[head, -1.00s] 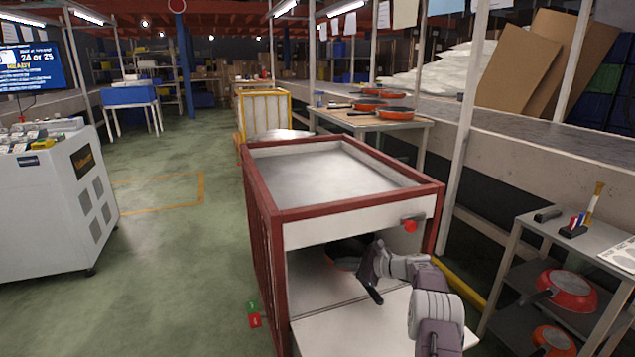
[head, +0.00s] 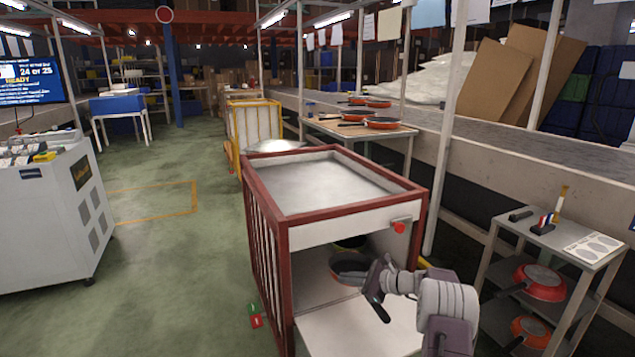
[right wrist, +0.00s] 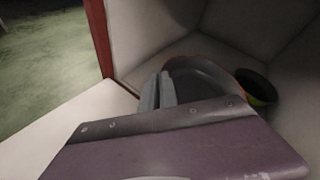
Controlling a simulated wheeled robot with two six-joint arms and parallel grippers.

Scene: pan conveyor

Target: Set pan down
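A dark pan (head: 347,265) is inside the lower compartment of the red-framed cart (head: 262,222), close to its floor. Whether it touches the floor, I cannot tell. My right gripper (head: 374,284) reaches in from the right and is shut on the pan's handle, whose black end (head: 379,311) sticks out below it. In the right wrist view, the pan (right wrist: 205,82) lies just beyond the close-set grey fingers (right wrist: 158,92), and the grip itself is partly hidden. A second dark pan (right wrist: 257,88) is behind it, partly hidden. My left gripper is out of view.
A grey side stand (head: 505,235) holds orange pans on lower shelves. A table (head: 395,137) with orange pans stands behind the cart.

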